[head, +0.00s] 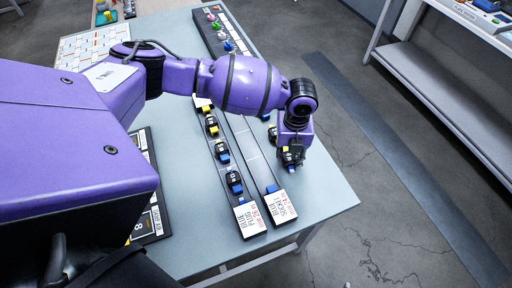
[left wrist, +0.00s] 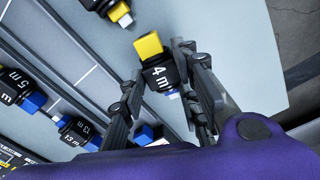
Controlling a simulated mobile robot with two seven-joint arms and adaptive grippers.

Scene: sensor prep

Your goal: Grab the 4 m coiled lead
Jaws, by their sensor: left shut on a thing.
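The 4 m coiled lead (left wrist: 159,73) is a black block marked "4 m" with a yellow end and a pale blue tip. In the left wrist view it sits between the two black fingers of my left gripper (left wrist: 165,88), which is shut on it. In the head view my left gripper (head: 291,160) is over the right side of the table, beside the right-hand rail. The lead is mostly hidden there by the fingers. My right gripper is not in view.
Two dark rails lie on the grey-blue table (head: 320,190). The left rail (head: 228,165) holds several black leads with blue or yellow ends. The right rail (head: 255,150) has a blue end piece near its front label. Table right of the gripper is clear. A shelf (head: 440,75) stands beyond.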

